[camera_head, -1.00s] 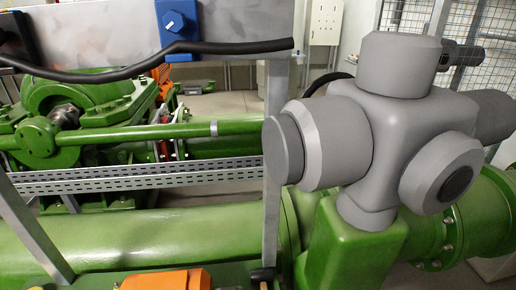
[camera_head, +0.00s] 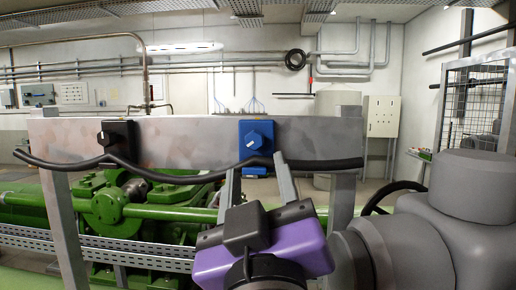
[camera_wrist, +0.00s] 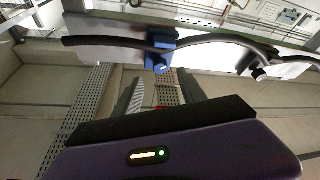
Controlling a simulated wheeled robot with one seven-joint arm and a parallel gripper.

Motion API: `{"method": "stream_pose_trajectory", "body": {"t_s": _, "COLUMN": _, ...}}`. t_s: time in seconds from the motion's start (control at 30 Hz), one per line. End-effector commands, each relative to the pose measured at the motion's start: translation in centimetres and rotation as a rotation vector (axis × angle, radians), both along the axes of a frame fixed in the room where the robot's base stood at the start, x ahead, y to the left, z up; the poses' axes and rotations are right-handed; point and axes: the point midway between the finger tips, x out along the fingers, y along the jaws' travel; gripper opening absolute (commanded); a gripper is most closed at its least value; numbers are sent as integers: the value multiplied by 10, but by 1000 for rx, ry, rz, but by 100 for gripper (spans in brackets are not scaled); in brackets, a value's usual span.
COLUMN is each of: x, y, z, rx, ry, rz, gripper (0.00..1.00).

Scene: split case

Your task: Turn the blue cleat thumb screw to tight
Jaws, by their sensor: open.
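The blue cleat (camera_head: 264,128) is fixed on a grey metal rail, with its blue thumb screw (camera_head: 253,141) on the front. A black cable (camera_head: 180,176) runs along the rail at the cleat's lower edge. My gripper (camera_head: 257,166) is open and empty, its two grey fingers pointing up toward the cleat from below. In the wrist view, the blue cleat (camera_wrist: 163,41) and its thumb screw (camera_wrist: 159,63), with a small pale mark, lie ahead of the spread fingers (camera_wrist: 162,84). The fingers look apart from the screw; the exact gap is unclear.
A black cleat (camera_head: 118,134) sits on the same rail (camera_head: 190,130) to the left, also at the cable. Metal posts (camera_head: 346,190) support the rail. Green machinery (camera_head: 110,210) and a perforated tray (camera_head: 110,250) stand behind and below. Open air lies before the rail.

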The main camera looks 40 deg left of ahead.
Motion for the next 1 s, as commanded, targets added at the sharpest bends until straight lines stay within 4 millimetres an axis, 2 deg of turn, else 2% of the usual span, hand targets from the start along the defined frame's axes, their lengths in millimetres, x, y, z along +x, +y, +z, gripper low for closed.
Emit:
{"method": "stream_pose_trajectory", "body": {"t_s": 0.17, "x": 11, "y": 11, "z": 11, "rx": -1, "ry": -3, "rz": 0, "gripper": 48}}
{"method": "stream_pose_trajectory", "body": {"t_s": 0.5, "x": 46, "y": 40, "z": 28, "rx": -1, "ry": -3, "rz": 0, "gripper": 48}}
{"method": "stream_pose_trajectory", "body": {"t_s": 0.67, "x": 53, "y": 46, "z": 30, "rx": 0, "ry": -3, "rz": -1, "gripper": 48}}
{"method": "stream_pose_trajectory", "body": {"t_s": 0.93, "x": 54, "y": 47, "z": 30, "rx": 1, "ry": -3, "rz": 1, "gripper": 48}}
{"method": "stream_pose_trajectory", "body": {"t_s": 1.0, "x": 54, "y": 47, "z": 29, "rx": 1, "ry": -3, "rz": 1, "gripper": 36}}
